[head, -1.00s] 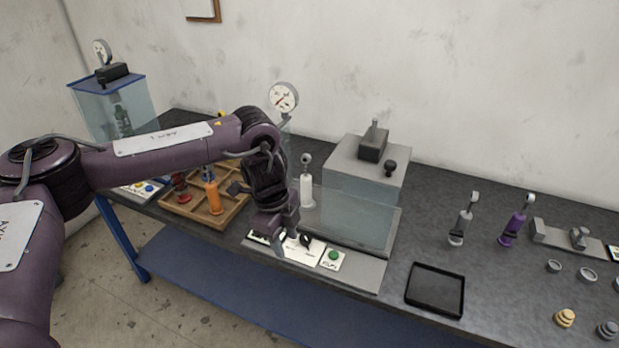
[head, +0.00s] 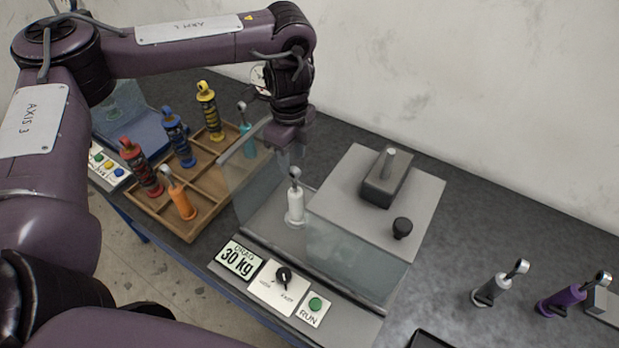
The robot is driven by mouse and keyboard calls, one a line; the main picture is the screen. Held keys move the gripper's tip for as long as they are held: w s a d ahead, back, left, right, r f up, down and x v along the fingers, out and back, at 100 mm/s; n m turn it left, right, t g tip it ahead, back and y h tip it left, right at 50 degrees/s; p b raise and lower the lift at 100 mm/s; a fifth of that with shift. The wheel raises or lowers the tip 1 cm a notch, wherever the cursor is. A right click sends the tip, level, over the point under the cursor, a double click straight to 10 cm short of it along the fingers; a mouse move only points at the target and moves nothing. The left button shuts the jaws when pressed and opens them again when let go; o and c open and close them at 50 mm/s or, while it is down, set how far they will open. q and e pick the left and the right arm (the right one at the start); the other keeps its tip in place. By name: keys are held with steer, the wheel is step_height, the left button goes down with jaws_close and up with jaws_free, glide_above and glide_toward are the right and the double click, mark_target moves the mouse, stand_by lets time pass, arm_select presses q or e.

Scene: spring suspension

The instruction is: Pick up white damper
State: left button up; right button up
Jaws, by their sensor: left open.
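The white damper (head: 294,206) stands upright inside the clear-walled test rig (head: 350,262), with a grey ring eye at its top. My left gripper (head: 289,158) is open and points down just above the damper's ring eye. The fingers are small in the view, and I see nothing between them. Whether they touch the eye I cannot tell. My right gripper is not in view.
The rig's clear panels and its grey block (head: 405,200) stand close around the damper. A wooden tray (head: 190,228) with several coloured dampers lies to the left.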

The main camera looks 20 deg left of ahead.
mark_target(295, 178)
arm_select(q)
steer(key=shift+f, duration=0.85)
steer(key=shift+s+f, duration=0.1)
steer(key=shift+f, duration=0.65)
step_height(295, 178, down, 3)
steer(key=shift+d+f, duration=0.1)
steer(key=shift+f, duration=0.55)
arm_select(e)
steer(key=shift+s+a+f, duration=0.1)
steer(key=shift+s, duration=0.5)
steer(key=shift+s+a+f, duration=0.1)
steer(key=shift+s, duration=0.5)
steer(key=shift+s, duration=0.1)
arm_select(q)
jaws_close()
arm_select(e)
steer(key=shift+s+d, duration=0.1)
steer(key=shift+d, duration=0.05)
